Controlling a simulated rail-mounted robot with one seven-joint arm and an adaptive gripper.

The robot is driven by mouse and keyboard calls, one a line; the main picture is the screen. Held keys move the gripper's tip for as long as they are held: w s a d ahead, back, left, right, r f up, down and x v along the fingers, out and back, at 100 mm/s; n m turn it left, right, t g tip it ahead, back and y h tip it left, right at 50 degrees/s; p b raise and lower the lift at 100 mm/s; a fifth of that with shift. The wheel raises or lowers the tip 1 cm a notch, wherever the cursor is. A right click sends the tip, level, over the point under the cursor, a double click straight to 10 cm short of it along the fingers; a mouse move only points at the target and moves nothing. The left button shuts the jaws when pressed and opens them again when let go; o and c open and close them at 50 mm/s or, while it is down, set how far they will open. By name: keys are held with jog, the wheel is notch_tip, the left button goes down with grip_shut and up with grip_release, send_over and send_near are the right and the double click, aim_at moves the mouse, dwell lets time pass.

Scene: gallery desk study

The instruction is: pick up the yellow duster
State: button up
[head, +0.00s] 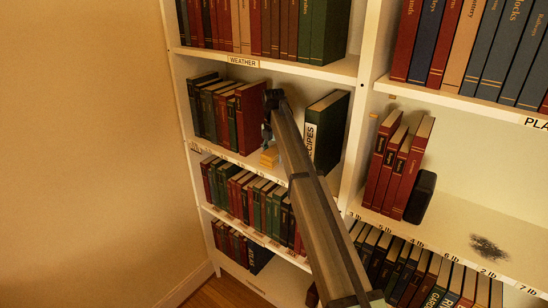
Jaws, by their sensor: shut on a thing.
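The yellow duster (269,157) shows as a small yellow block at the front of the left bay's second visible shelf, in the gap between the books. My gripper (267,141) reaches into this gap from above, its dark fingers pointing down at the duster. It is shut on the duster, though the fingertips are small and dark here. I cannot tell whether the duster still touches the shelf. My arm hides part of the gap to the right.
A red book (251,117) ends the row close left of my gripper. A leaning RECIPES book (325,132) stands to the right. The shelf above, labelled WEATHER (243,61), is close overhead. The right bay holds a black block (421,197) and a dark smudge (489,247) on bare shelf.

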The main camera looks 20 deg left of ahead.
aim_at(272, 151)
jog(key=r+b, duration=0.1)
jog(key=r, duration=0.1)
jog(key=r+b, duration=0.1)
jog(key=r, duration=0.3)
jog(key=shift+s+a+r+b, duration=0.1)
jog(key=shift+s+r+b, duration=0.05)
jog(key=shift+s+b, duration=0.2)
jog(key=s+a+b, duration=0.2)
jog(key=s, duration=0.7)
jog(key=s+a+b, duration=0.2)
jog(key=s+a, duration=0.1)
jog(key=s, duration=0.6)
jog(key=shift+s, duration=0.2)
jog(key=o, duration=0.5)
jog(key=c, duration=0.3)
jog(key=shift+d, duration=0.15)
jog(key=shift+c, duration=0.2)
